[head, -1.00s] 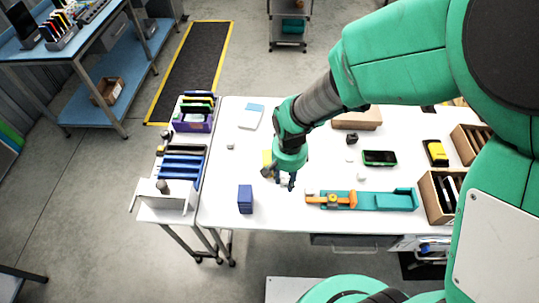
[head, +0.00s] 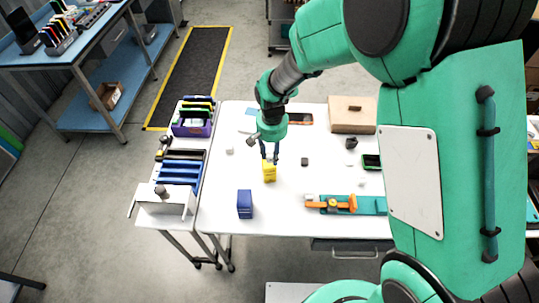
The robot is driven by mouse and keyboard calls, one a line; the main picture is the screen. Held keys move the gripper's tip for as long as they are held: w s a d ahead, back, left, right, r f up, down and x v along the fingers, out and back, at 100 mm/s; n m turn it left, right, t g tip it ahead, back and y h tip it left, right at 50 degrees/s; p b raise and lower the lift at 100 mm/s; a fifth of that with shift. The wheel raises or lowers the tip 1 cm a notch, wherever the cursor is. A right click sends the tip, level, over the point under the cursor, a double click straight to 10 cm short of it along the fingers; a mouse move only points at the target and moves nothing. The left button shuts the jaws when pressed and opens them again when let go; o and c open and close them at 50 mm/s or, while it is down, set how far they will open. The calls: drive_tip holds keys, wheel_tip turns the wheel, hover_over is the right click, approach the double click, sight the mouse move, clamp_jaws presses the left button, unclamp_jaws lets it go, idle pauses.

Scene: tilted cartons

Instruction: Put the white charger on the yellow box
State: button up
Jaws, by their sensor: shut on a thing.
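The yellow box (head: 269,173) stands on the white table, left of the table's middle. My gripper (head: 270,157) points down directly over its top, with the fingertips close to the box's upper edge. The gripper is shut on the white charger, which is too small and covered by the fingers to make out clearly. I cannot tell whether the charger touches the box.
A blue box (head: 245,204) stands in front and to the left. A small white block (head: 229,150) lies to the left, a dark cube (head: 305,161) to the right. An orange and teal tool (head: 338,204) lies front right. A cardboard box (head: 352,115) stands at the back.

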sight(270, 155)
drive_tip(key=shift+w+a+f, duration=0.1)
drive_tip(key=shift+w+a, duration=0.1)
drive_tip(key=shift+w, duration=0.4)
drive_tip(key=shift+w+a+f, duration=0.1)
drive_tip(key=shift+w+a, duration=0.1)
drive_tip(key=shift+w, duration=0.35)
drive_tip(key=shift+f, duration=1.7)
drive_tip(key=o, duration=1.2)
drive_tip(key=shift+f, duration=0.1)
drive_tip(key=shift+c, duration=0.2)
wheel_tip(270, 155, up, 12)
drive_tip(key=shift+p, duration=0.3)
